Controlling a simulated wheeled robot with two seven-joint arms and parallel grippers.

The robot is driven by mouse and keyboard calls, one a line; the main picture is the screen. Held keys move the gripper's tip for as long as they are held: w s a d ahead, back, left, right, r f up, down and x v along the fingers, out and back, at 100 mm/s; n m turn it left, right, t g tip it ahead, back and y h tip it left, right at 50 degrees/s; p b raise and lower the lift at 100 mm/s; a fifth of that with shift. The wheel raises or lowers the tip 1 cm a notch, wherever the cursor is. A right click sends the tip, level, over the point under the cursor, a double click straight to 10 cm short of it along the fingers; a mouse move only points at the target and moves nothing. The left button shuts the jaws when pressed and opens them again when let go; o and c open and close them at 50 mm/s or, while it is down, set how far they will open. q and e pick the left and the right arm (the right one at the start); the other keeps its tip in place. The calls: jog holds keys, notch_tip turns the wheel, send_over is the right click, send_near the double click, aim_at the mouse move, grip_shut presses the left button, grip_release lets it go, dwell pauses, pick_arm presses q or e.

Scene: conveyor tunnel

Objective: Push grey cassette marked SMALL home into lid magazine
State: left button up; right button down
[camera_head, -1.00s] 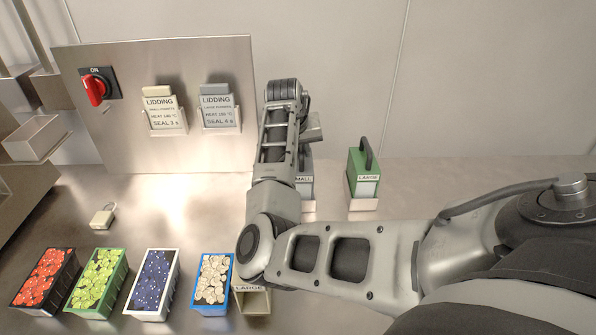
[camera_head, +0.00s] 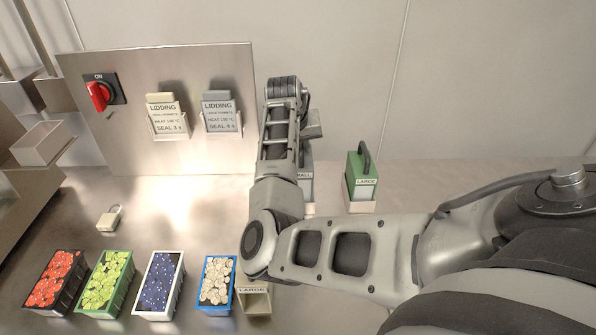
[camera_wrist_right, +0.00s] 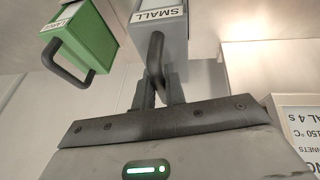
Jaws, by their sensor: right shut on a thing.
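The grey cassette marked SMALL (camera_head: 306,186) stands at the back of the bench, mostly hidden behind my right arm in the head view. In the wrist view, the same grey cassette (camera_wrist_right: 172,38) shows its label and dark looped handle. My right gripper (camera_wrist_right: 160,92) is shut on that handle. In the head view the fingertips are hidden by my arm. I cannot clearly pick out the lid magazine or tell how deep the cassette sits. My left gripper is not in view.
A green cassette marked LARGE (camera_head: 361,180) stands just right of the grey one. An empty holder marked LARGE (camera_head: 256,301) is near the front. Several filled punnets (camera_head: 158,285) line the left front. A steel panel (camera_head: 150,105) has a red switch (camera_head: 98,96).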

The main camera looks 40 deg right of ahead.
jog(key=shift+r, duration=0.35)
jog(key=shift+r, duration=1.7)
